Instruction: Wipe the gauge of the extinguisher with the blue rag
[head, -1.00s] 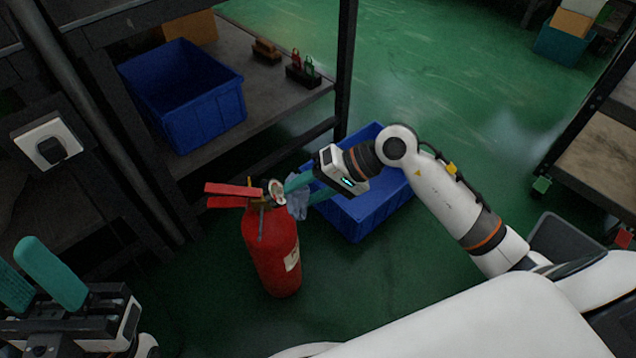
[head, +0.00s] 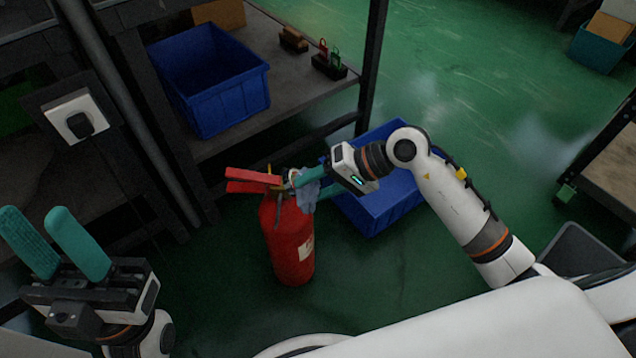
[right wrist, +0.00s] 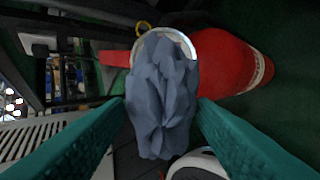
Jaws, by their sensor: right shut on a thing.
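The red extinguisher (head: 288,240) stands upright on the green floor, with its red handle levers (head: 252,182) pointing left. My right gripper (head: 310,184) is shut on the crumpled blue rag (head: 307,192) at the right side of the extinguisher's head. In the right wrist view the rag (right wrist: 163,95) hangs between the teal fingers and covers most of the round gauge. Only the upper part of the gauge's pale rim (right wrist: 184,37) shows behind it. Whether the rag touches the gauge is hard to tell. My left gripper (head: 55,240) is open and empty at the lower left.
A blue crate (head: 385,205) sits on the floor behind the right gripper. A shelf at the left holds another blue bin (head: 215,95) and small padlocks (head: 328,58). A wall socket (head: 78,120) is at the far left. Green floor is clear in front of the extinguisher.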

